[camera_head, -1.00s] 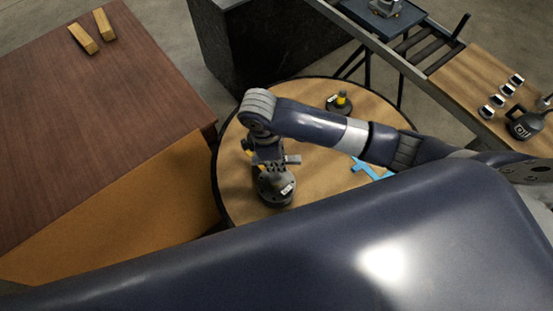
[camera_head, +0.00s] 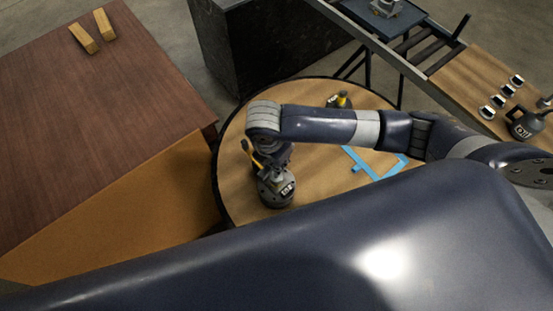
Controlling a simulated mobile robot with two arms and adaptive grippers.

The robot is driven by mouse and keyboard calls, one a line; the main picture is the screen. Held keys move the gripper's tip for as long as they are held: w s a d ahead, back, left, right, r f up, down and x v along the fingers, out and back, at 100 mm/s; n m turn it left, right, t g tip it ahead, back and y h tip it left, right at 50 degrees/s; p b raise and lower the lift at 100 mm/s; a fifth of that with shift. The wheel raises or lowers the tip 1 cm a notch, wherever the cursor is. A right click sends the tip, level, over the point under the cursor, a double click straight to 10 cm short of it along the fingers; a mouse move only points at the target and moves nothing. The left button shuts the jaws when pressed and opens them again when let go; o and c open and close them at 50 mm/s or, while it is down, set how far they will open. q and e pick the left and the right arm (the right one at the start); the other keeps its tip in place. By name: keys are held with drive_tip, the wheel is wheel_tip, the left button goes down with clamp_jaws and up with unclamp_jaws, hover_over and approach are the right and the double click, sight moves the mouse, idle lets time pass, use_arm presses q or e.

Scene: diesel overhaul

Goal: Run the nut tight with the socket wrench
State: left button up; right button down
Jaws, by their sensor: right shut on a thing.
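My right gripper (camera_head: 274,163) is over the left part of the round table (camera_head: 235,197), shut on the socket wrench. The wrench's yellow part (camera_head: 247,147) sticks out to the upper left of the gripper. Directly below is a dark round part (camera_head: 277,190) with a white label, standing on the table. The nut cannot be made out; the gripper and wrist cover the top of this part. I cannot tell whether the socket sits on it. My left gripper is out of view.
A similar dark part with a yellow top (camera_head: 341,100) stands at the table's back, partly behind my right arm. Blue tape (camera_head: 375,167) marks the table. A brown cabinet (camera_head: 100,130) with two wooden blocks is at left. A bench (camera_head: 470,80) with several small parts is at right.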

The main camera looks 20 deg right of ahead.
drive_tip(key=n, duration=0.4)
drive_tip(key=n+y, duration=0.1)
drive_tip(key=n, duration=0.2)
drive_tip(key=shift+n+t, duration=0.3)
drive_tip(key=shift+n, duration=0.1)
drive_tip(key=n, duration=0.4)
drive_tip(key=shift+y, duration=0.3)
drive_tip(key=shift+n+y, duration=0.3)
drive_tip(key=shift+n, duration=1.7)
